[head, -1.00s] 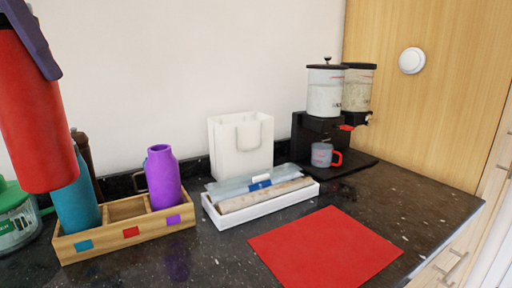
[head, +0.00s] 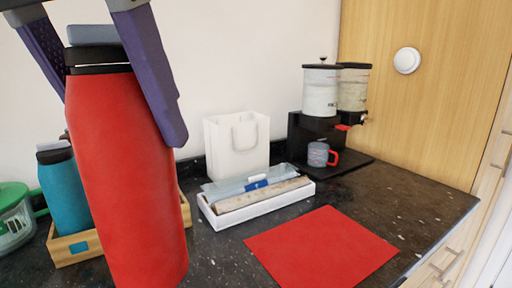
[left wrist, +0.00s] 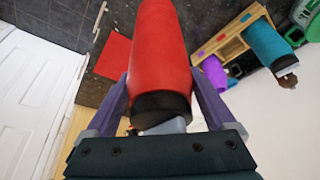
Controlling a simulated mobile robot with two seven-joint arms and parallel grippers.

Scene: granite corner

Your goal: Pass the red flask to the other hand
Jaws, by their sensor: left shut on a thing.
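The red flask (head: 125,175) is large and close in the head view, upright with a slight tilt, with a black collar and a grey cap. My left gripper (head: 112,85) has its purple fingers on either side of the flask's top and is shut on it. The flask is held up in front of the wooden rack. In the left wrist view the flask (left wrist: 160,50) lies between the two purple fingers (left wrist: 160,100), its dark collar nearest the palm. My right gripper is in neither view.
The wooden rack (head: 72,250) holds a teal flask (head: 64,195); a purple flask (left wrist: 214,72) shows in the wrist view. A white tray (head: 255,210), white bag (head: 238,145), dispenser (head: 318,130) and mug (head: 318,154) stand behind. A red mat (head: 320,248) lies bare on the counter.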

